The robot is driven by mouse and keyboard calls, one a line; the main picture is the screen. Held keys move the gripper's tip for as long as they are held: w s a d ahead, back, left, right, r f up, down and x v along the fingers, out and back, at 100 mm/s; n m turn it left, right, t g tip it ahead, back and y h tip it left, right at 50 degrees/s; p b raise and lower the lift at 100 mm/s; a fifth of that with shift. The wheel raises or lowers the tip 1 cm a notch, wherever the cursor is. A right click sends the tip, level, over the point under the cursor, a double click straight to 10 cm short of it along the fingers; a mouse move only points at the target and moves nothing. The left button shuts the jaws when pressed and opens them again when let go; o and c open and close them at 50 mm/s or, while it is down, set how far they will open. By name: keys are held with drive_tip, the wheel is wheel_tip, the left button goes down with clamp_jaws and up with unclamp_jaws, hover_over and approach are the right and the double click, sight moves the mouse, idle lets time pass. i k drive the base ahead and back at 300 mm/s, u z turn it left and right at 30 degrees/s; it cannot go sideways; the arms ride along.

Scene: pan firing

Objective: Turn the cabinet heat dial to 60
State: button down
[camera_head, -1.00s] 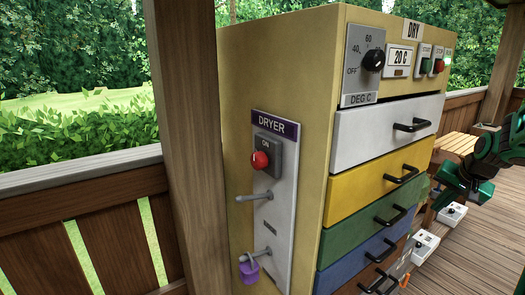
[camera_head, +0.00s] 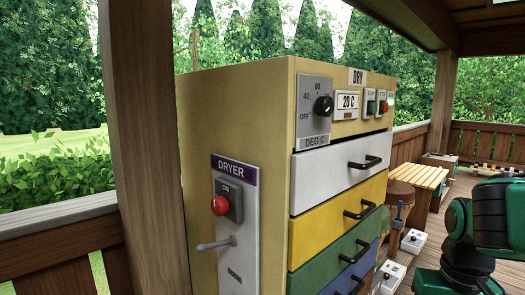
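The yellow dryer cabinet (camera_head: 240,115) stands in the middle of the view. Its black heat dial (camera_head: 323,105) sits on a grey plate (camera_head: 314,134) marked OFF, 40, 60 and DEG C, at the top left of the front. Where the dial points is too small to tell. My green and black arm shows at the right edge, apart from the cabinet. The end of my gripper is not visible.
The cabinet front has white (camera_head: 330,172), yellow, green and blue drawers with black handles. A DRYER panel with a red button (camera_head: 219,205) and lever (camera_head: 216,244) is on its side. A wooden post (camera_head: 150,150) stands left. A wooden table (camera_head: 420,176) and stool stand behind right.

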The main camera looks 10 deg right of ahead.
sight(324, 106)
drive_tip(key=u, duration=0.55)
drive_tip(key=k, duration=1.35)
drive_tip(key=z, duration=1.25)
drive_tip(key=i, duration=1)
